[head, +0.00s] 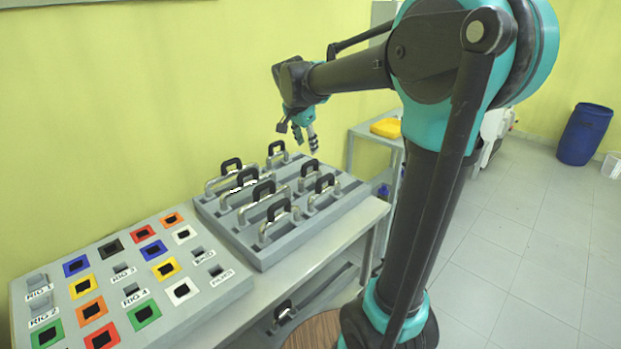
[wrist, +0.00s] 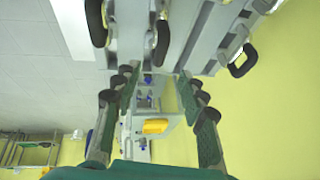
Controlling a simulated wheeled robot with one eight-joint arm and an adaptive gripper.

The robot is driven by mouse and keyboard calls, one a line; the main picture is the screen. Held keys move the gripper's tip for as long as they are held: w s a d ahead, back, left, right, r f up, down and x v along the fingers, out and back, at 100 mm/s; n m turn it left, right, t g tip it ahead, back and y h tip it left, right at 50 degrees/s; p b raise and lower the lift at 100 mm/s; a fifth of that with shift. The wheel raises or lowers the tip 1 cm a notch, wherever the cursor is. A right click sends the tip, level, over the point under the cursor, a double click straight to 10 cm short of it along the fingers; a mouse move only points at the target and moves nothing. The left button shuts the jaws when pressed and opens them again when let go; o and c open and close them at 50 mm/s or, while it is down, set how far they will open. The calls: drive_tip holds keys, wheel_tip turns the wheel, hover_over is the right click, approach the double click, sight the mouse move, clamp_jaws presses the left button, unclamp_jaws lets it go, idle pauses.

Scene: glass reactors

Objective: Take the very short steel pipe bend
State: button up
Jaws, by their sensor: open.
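Several steel pipe bends with black handles stand on a grey stepped rack. The shortest-looking ones are at the rack's far right end: one at the back (head: 277,154) and one in the middle (head: 309,174). I cannot tell which of them is the very short bend. My gripper (head: 301,138) is above the rack's far end, tilted downward, open and empty. It is apart from all the bends. In the wrist view its fingers (wrist: 157,90) are spread, with black handles (wrist: 162,45) and a steel pipe (wrist: 234,42) at the top of the picture.
The rack (head: 265,256) stands on a bench beside a sloped panel (head: 205,298) with coloured sockets. A yellow wall runs behind. A yellow item (head: 386,127) lies on a side table beyond. A blue barrel (head: 585,133) stands far right on open floor.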

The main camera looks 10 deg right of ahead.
sight(309, 162)
drive_tip(key=x, duration=0.5)
drive_tip(key=shift+f, duration=0.3)
drive_tip(key=shift+x, duration=2.65)
drive_tip(key=shift+a, duration=0.2)
drive_tip(key=shift+c, duration=0.5)
clamp_jaws()
